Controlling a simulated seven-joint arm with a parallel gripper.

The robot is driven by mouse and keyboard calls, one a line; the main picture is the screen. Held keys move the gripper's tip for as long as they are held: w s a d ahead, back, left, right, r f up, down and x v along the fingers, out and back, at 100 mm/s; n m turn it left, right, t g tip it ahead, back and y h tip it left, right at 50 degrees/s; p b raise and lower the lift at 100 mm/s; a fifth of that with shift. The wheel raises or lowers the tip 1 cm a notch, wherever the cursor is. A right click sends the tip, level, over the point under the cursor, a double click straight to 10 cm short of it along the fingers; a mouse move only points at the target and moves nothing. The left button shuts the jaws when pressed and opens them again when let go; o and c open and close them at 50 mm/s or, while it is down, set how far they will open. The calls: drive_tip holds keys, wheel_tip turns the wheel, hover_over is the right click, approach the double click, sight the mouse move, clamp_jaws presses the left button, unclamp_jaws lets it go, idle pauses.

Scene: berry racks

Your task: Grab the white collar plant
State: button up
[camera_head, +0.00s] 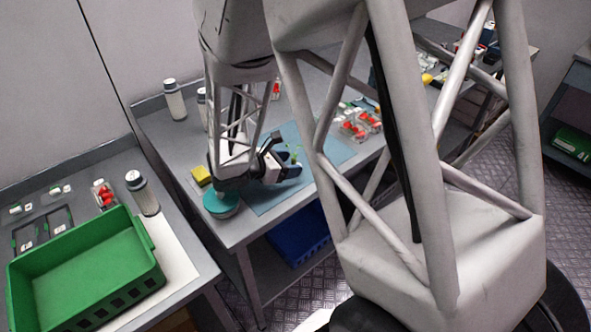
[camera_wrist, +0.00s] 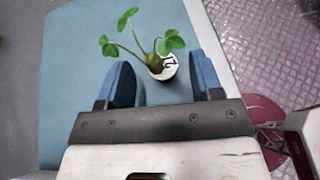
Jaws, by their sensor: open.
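The white collar plant (camera_wrist: 162,67) is a small seedling with several green leaves and a white collar with dark marks. In the wrist view it lies on the blue mat (camera_wrist: 75,70), between and slightly beyond the fingers of my gripper (camera_wrist: 163,82). The two blue fingers are apart, with the collar nearer the right finger; I cannot tell whether either touches it. In the head view my gripper (camera_head: 288,168) is low over the blue mat (camera_head: 330,152), and the plant's leaves (camera_head: 294,156) show just behind it, its collar mostly hidden.
Clear punnets with red berries (camera_head: 360,124) stand at the mat's far right. A teal round container (camera_head: 221,204) and a yellow block (camera_head: 201,175) are left of my gripper. A green crate (camera_head: 85,270) is on the left table. The table's front edge is close to the plant.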

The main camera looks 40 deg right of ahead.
sight(294, 163)
drive_tip(key=shift+x, duration=2.2)
drive_tip(key=c, duration=0.9)
